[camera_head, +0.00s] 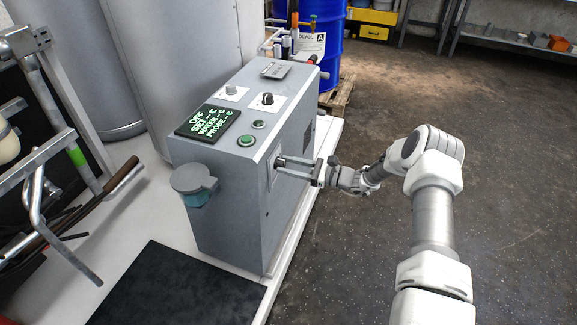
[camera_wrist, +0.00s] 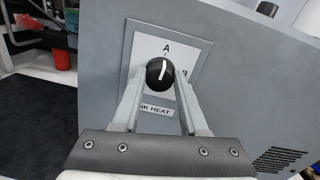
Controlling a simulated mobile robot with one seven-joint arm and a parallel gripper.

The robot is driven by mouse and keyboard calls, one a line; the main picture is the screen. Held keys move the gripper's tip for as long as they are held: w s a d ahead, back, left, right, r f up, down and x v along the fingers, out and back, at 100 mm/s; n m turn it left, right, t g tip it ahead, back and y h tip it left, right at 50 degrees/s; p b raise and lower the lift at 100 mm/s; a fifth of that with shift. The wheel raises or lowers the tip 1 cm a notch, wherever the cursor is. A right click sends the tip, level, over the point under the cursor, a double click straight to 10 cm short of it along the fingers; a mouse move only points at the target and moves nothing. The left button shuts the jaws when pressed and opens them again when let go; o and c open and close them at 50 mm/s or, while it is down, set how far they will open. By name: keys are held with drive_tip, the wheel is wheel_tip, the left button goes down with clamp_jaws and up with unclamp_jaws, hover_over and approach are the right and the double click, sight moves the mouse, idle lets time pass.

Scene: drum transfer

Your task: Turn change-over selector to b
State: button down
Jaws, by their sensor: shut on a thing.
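The selector is a black round knob (camera_wrist: 160,73) with a white pointer line, on a white plate (camera_wrist: 143,50) on the grey cabinet's side. In the wrist view the plate carries an A at the top, a B at the right and a label partly hidden, ending "NK HEAT". The pointer line points up, towards the A. My gripper (camera_wrist: 160,80) is shut on the knob, one finger at each side. In the head view my gripper (camera_head: 280,165) reaches the cabinet's right side from the right, and the knob is hard to make out there.
The grey cabinet (camera_head: 228,215) has a display (camera_head: 208,121), knobs and green buttons on top. A grey-lidded blue part (camera_head: 195,184) sticks out at its front left. A blue drum (camera_head: 325,45) stands behind. The floor at right is open.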

drive_tip(key=m+b, duration=0.1)
drive_tip(key=m, duration=1.1)
drive_tip(key=shift+f, duration=0.1)
drive_tip(key=shift+m+t, duration=0.3)
drive_tip(key=shift+m, duration=1.4)
drive_tip(key=shift+d, duration=0.1)
drive_tip(key=shift+c, duration=2.2)
unclamp_jaws()
